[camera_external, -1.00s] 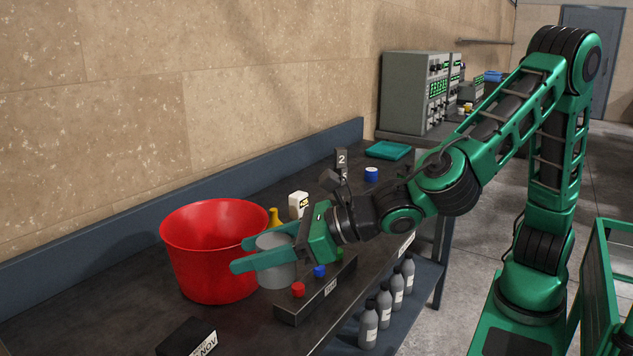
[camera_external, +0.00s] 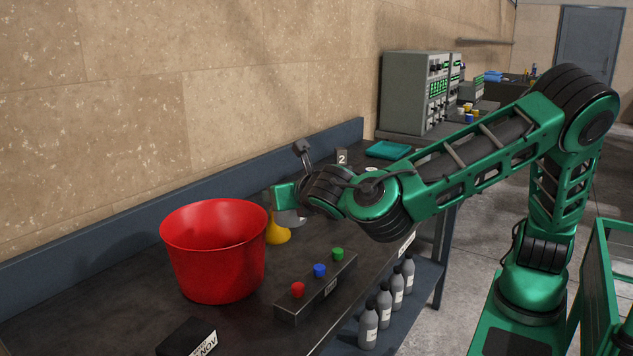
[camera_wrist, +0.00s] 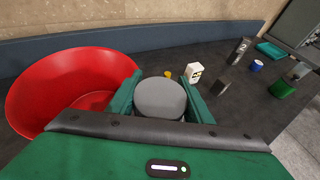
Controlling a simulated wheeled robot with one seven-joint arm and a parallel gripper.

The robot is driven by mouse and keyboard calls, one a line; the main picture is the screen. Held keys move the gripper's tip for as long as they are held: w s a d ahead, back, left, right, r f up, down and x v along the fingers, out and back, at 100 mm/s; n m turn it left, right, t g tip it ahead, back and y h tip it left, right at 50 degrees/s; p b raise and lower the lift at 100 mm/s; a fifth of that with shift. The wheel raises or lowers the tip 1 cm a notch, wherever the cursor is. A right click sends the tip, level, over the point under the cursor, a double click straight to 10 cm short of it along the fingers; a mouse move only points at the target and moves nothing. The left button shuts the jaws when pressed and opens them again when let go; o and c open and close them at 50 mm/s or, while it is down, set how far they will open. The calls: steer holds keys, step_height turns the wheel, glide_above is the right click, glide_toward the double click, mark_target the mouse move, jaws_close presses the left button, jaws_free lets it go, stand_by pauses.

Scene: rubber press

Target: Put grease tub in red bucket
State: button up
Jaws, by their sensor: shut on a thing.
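The red bucket (camera_external: 215,258) stands on the dark bench near the wall, and its inside shows empty where I can see it. In the wrist view it is at the left (camera_wrist: 38,85). My gripper (camera_external: 284,203) is right of and beyond the bucket in the outside view, partly hidden by my own wrist. The grey round grease tub (camera_wrist: 161,99) sits between my two green fingers, which are shut on it. Only a small part of the tub (camera_external: 289,217) shows in the outside view. The tub is outside the bucket, to its right.
A yellow item (camera_external: 277,233) stands close right of the bucket. A box with red, blue and green knobs (camera_external: 318,288) lies at the bench's front edge. A black block (camera_external: 185,338) is nearer. A white container (camera_wrist: 194,71) and a blue roll (camera_wrist: 257,66) are further right.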

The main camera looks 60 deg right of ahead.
steer(key=s+d+f+m+g+h, duration=0.15)
steer(key=d+f, duration=0.35)
steer(key=d, duration=0.5)
glide_above(313, 235)
steer(key=shift+m+h, duration=0.35)
steer(key=shift+m, duration=0.1)
step_height(313, 235, down, 7)
steer(key=shift+w+d+r, duration=0.1)
steer(key=shift+d+r, duration=0.05)
steer(key=shift+f, duration=2)
steer(key=o, duration=1.3)
